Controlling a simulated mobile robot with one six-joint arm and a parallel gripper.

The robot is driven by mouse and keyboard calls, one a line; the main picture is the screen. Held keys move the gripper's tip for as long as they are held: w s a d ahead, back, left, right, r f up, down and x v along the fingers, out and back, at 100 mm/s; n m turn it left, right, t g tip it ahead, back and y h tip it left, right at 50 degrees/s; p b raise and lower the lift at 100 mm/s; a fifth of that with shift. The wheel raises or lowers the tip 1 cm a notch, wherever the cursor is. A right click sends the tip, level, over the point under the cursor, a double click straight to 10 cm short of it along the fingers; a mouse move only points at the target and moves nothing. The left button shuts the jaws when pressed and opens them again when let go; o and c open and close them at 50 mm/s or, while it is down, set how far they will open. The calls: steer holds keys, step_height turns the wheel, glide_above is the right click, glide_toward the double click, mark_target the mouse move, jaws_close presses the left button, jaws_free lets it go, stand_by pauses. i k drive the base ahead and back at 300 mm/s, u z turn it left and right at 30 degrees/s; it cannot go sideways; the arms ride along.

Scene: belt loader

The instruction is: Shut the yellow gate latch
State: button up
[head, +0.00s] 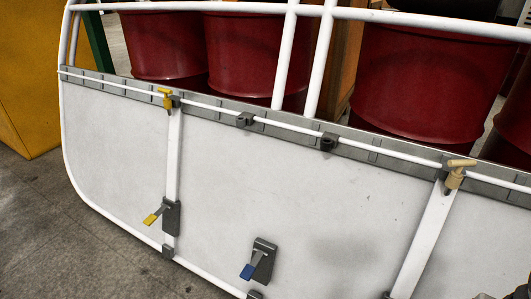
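A white gate panel (270,175) fills the middle of the head view, framed by white tube. A small yellow T-shaped handle (164,93) sits on the grey top rail at the upper left. Below it, a lever with a yellow tip (151,218) sticks out down and to the left from a grey bracket (171,217) beside a white upright. I cannot tell for sure which of these is the yellow gate latch, nor whether either is shut. My gripper is not in view.
A blue-tipped lever (248,271) on a grey bracket is at the lower middle. A tan T-shaped handle (456,172) sits at the right of the rail (225,107). Dark red drums (258,50) stand behind. A yellow block (28,75) is at left; grey floor (50,225) is clear.

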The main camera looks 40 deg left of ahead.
mark_target(152, 218)
steer(key=u, duration=1.45)
steer(key=k, duration=0.75)
steer(key=u, duration=0.8)
steer(key=i, duration=1)
steer(key=u, duration=0.05)
steer(key=k, duration=0.65)
steer(key=u, duration=0.25)
steer(key=i, duration=0.4)
steer(key=u, duration=0.25)
